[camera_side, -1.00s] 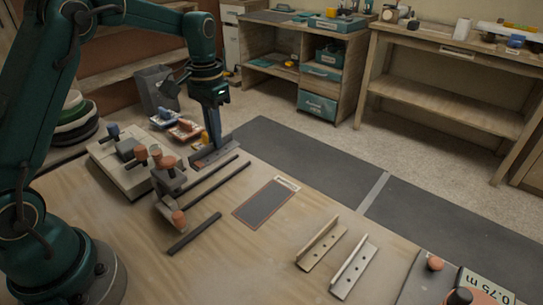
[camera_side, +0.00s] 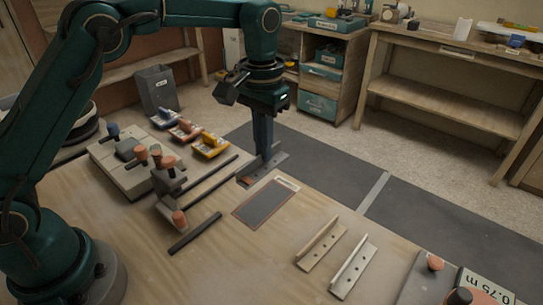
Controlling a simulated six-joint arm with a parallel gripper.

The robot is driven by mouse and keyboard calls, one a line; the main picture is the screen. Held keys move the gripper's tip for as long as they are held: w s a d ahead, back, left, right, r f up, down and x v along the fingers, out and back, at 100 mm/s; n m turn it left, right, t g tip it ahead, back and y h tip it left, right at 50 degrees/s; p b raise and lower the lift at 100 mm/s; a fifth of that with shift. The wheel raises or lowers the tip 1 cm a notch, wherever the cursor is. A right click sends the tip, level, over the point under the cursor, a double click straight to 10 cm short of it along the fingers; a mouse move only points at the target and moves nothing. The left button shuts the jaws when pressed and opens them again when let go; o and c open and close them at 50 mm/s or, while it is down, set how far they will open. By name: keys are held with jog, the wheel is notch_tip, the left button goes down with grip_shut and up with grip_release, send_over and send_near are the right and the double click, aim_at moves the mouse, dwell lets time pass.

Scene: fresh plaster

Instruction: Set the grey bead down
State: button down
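My gripper (camera_side: 265,155) points down near the far edge of the table and appears shut on the grey bead (camera_side: 249,179), a short dark-grey angled strip. The fingers hide part of the bead. The bead is near the far-left end of a dark rectangle with a reddish outline (camera_side: 265,204) and a small pale label. I cannot tell whether the bead touches the table or hangs just above it.
Dark bars (camera_side: 194,233) lie left of the rectangle, near a stand with orange knobs (camera_side: 168,178). Trowels with coloured handles (camera_side: 210,147) lie behind. Two pale angle strips (camera_side: 353,270) lie at the right. Table between them and the rectangle is clear.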

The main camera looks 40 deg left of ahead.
notch_tip(320, 180, down, 9)
jog(key=shift+r, duration=0.1)
dwell(0.3)
jog(key=c, duration=1)
grip_release()
jog(key=shift+f, duration=0.2)
jog(key=shift+c, duration=0.2)
jog(key=shift+r, duration=0.1)
